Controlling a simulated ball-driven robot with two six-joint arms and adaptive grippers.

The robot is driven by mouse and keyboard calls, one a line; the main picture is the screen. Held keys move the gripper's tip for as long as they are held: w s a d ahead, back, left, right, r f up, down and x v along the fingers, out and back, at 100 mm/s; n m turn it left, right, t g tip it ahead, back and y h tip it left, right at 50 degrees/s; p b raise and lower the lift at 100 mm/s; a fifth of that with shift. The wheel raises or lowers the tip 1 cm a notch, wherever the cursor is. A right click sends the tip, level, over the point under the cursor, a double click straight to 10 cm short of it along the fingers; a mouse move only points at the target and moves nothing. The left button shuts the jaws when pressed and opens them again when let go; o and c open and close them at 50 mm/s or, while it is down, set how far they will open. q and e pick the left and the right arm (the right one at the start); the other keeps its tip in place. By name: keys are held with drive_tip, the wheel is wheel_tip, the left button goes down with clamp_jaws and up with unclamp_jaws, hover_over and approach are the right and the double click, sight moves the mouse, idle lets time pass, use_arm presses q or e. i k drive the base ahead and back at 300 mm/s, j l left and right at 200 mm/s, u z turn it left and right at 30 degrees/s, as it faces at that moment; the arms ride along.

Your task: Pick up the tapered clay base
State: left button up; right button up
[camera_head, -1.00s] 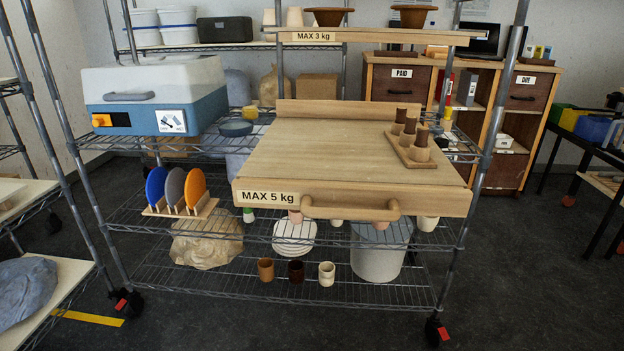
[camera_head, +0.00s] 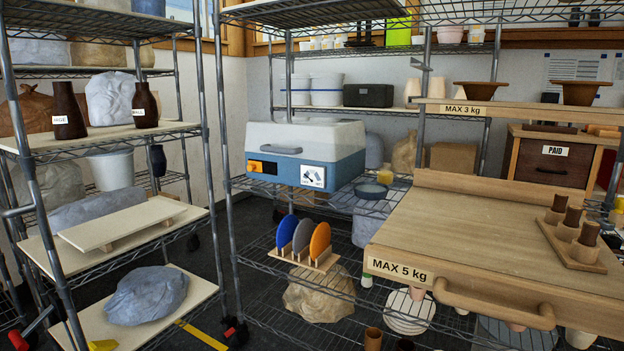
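I cannot tell for certain which piece is the tapered clay base. Pale tapered clay pieces, one of them here (camera_head: 412,90), stand on the upper back shelf, partly behind a post. A brown flared clay pot (camera_head: 480,91) and a second brown flared pot (camera_head: 580,92) stand on the board marked MAX 3 kg. Two dark brown tapered bottles, a left one (camera_head: 67,112) and a right one (camera_head: 144,106), stand on the left rack with small labels. Neither of my grippers is in view.
A wooden board (camera_head: 460,220) marked MAX 5 kg carries a peg holder (camera_head: 570,245) with dark-topped pieces. A blue and white box (camera_head: 305,152) stands on the middle rack. Upright discs (camera_head: 303,238) stand below it. A pale board (camera_head: 118,222) on the left rack is bare.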

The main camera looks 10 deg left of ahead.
sight(68, 121)
drive_tip(key=u, duration=1.65)
drive_tip(key=i, duration=0.6)
drive_tip(key=j+u, duration=0.05)
drive_tip(key=j, duration=0.05)
